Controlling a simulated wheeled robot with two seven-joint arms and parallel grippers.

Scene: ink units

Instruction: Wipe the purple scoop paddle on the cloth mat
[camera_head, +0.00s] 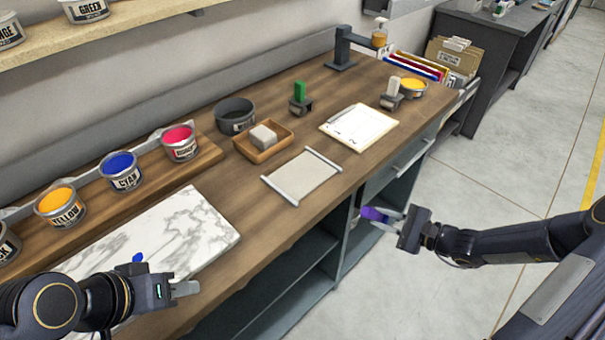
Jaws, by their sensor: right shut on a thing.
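The cloth mat (302,177) is a pale rectangle with bars along two edges, lying flat near the front edge of the wooden bench. The purple scoop paddle (374,214) is held by my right gripper (397,226), in front of the bench edge, to the right of the mat and apart from it. My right gripper is shut on the paddle. My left gripper (186,289) is over the front left of the bench, by the marble slab; whether its jaws are open is unclear.
A marble slab (190,232) with a blue ink blob lies at the left. Ink cans, including a yellow one (60,205), line the back. A wooden tray (283,144) with a pale block sits behind the mat. A clipboard (360,127) lies at the right.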

